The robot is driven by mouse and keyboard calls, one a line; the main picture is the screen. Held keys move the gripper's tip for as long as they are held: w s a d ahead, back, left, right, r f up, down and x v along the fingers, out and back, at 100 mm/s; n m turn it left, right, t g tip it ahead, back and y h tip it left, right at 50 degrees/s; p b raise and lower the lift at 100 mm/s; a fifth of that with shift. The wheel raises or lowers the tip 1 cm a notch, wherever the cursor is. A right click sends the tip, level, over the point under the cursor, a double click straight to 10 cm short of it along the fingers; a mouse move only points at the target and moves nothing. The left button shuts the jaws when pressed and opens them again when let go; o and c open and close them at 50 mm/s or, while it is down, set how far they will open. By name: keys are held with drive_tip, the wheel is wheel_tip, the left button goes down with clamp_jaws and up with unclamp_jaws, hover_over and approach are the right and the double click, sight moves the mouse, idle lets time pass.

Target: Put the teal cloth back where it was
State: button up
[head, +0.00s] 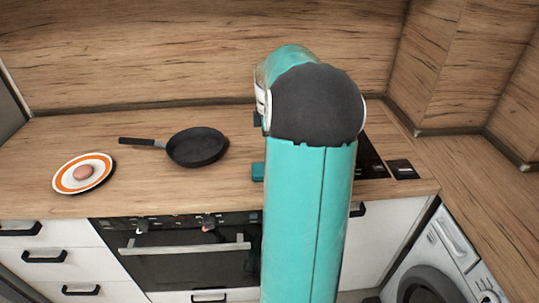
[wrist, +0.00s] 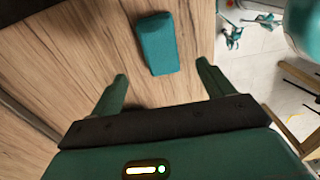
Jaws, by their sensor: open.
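The teal cloth (wrist: 157,44) is a small, folded, block-like piece lying on the wooden counter, close to the counter's edge in the wrist view. In the head view a small teal patch (head: 258,171), apparently the cloth, shows just left of my arm, which hides the rest. My gripper (wrist: 161,69) is open and empty in the wrist view. Its two fingers point toward the cloth, which lies beyond the fingertips, between their lines. In the head view my gripper is hidden behind my arm.
A black frying pan (head: 197,147) stands left of my arm on the counter (head: 130,190). A dark hob (head: 371,161) shows partly right of my arm. An oven (head: 185,262) and washing machine (head: 437,265) stand below.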

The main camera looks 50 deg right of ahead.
drive_tip(key=w+a+r+m+t+h, duration=0.15)
drive_tip(key=a+r, duration=0.25)
drive_tip(key=a, duration=0.7)
drive_tip(key=w+a+r+m, duration=0.15)
drive_tip(key=a+r, duration=0.25)
drive_tip(key=a, duration=0.7)
drive_tip(key=s+a+m+t, duration=0.1)
drive_tip(key=s+a, duration=0.2)
drive_tip(key=a, duration=0.3)
drive_tip(key=s+a+m+t+y, duration=0.1)
drive_tip(key=s+a+m, duration=0.1)
drive_tip(key=s+a, duration=0.2)
drive_tip(key=s+a+f+m+t, duration=0.1)
drive_tip(key=s+a+m+t, duration=0.1)
drive_tip(key=a, duration=0.7)
drive_tip(key=shift+s+a, duration=0.25)
drive_tip(key=shift+s, duration=0.55)
drive_tip(key=shift+f+y, duration=0.1)
drive_tip(key=shift+y, duration=0.15)
drive_tip(key=shift+c, duration=0.2)
